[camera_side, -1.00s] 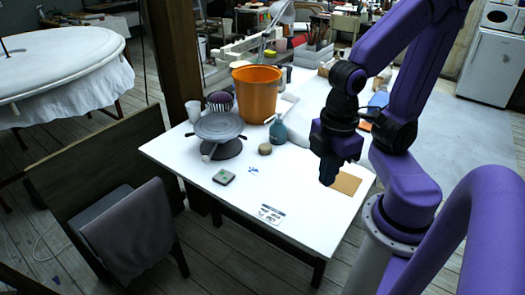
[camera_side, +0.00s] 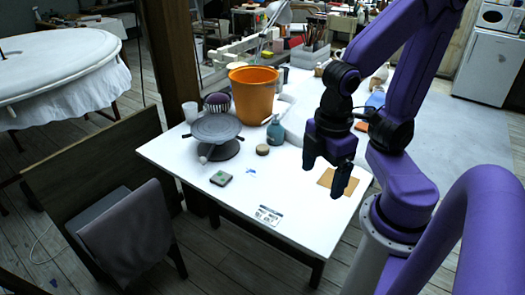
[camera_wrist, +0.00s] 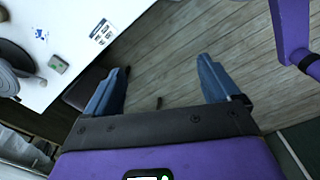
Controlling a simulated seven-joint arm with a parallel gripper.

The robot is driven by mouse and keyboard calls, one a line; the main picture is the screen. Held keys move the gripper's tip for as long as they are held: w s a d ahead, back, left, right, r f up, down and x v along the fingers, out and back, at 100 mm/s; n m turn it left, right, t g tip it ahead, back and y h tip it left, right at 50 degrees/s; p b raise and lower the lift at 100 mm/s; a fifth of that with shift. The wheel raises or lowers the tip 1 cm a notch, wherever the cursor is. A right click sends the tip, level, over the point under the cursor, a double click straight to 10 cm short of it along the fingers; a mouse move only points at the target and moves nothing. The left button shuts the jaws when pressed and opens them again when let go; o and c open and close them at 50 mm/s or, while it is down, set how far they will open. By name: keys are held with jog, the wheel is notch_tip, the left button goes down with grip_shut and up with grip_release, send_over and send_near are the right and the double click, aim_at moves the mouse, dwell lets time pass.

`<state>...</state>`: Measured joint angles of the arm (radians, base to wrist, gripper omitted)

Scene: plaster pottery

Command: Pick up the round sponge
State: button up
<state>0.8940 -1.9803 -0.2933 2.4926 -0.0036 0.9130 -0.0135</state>
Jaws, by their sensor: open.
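The round sponge is a small tan disc (camera_side: 262,150) lying flat on the white table, in front of the spray bottle and right of the turntable. It does not show in the wrist view. My gripper (camera_side: 322,180) is open and empty, above the right part of the table and well to the right of the sponge. In the wrist view my gripper (camera_wrist: 158,85) has its two blue fingers wide apart with nothing between them; below them show the wooden floor and the table's edge.
Around the sponge stand an orange bucket (camera_side: 254,101), a blue-green spray bottle (camera_side: 277,131) and a grey turntable (camera_side: 215,129). A small grey box (camera_side: 221,179), a printed card (camera_side: 267,215) and a brown board (camera_side: 327,179) lie on the table (camera_side: 285,188). The table is clear between sponge and gripper.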

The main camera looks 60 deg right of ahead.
jog(key=w+n+t+h, duration=0.1)
jog(key=w, duration=1.4)
jog(key=w+d+f+n+h, duration=0.1)
jog(key=w+d+f, duration=0.15)
jog(key=w, duration=0.45)
jog(key=w+d+f+n+h, duration=0.1)
jog(key=w+d+f, duration=0.1)
jog(key=w+d, duration=0.3)
jog(key=n+g+h, duration=0.1)
jog(key=n+h, duration=0.1)
send_near(262, 147)
jog(key=x, duration=0.2)
jog(key=shift+f, duration=0.35)
jog(key=shift+x, duration=3.25)
jog(key=shift+s, duration=0.15)
jog(key=c, duration=1.2)
jog(key=shift+r, duration=0.15)
